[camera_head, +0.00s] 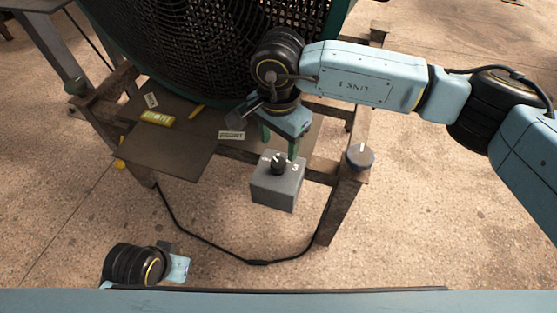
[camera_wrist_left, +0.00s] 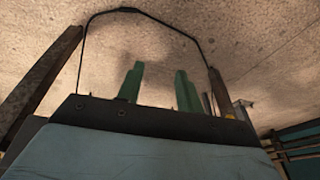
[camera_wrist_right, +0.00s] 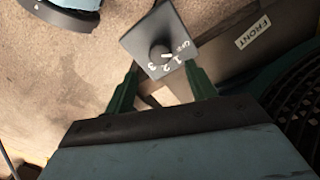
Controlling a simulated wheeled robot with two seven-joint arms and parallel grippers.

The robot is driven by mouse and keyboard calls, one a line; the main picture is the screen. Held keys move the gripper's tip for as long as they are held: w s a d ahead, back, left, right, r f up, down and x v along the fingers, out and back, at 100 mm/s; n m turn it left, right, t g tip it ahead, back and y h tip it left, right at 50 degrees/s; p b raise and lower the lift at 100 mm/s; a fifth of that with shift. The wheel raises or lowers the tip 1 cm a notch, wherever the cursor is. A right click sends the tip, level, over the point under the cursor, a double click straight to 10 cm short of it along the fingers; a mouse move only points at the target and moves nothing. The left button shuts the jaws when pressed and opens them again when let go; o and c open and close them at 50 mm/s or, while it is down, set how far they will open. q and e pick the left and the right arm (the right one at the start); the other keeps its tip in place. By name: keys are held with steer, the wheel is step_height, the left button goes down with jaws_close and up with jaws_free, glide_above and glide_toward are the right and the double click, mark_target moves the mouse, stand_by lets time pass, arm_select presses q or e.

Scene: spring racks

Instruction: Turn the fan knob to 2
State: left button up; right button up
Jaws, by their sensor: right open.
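The fan knob (camera_head: 278,163) is a small black dial on top of a grey box (camera_head: 277,190) at the front of the metal stand. In the right wrist view the knob (camera_wrist_right: 159,53) has a white pointer mark facing roughly toward OFF and 1; the exact setting is hard to tell. The labels OFF, 1, 2 and 3 run along one side. My right gripper (camera_head: 280,145) is open, its green fingers just behind and above the box, apparently apart from the knob. My left gripper (camera_wrist_left: 160,82) is open and empty, low at the front left.
The large dark fan (camera_head: 200,40) stands behind on the rusty stand. A brown plate (camera_head: 165,150) with a yellow item (camera_head: 157,118) lies left of the box. Another round knob (camera_head: 360,157) sits on the stand's right corner. A black cable (camera_head: 257,262) loops below; the floor in front is clear.

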mark_target(278, 162)
step_height(278, 162, down, 5)
steer(key=shift+b, duration=0.55)
steer(key=shift+f, duration=0.75)
arm_select(q)
steer(key=r, duration=0.3)
steer(key=d+r, duration=0.1)
steer(key=shift+s+d+r, duration=0.1)
steer(key=shift+s+r, duration=0.1)
steer(key=shift+s, duration=0.15)
arm_select(e)
steer(key=c, duration=1)
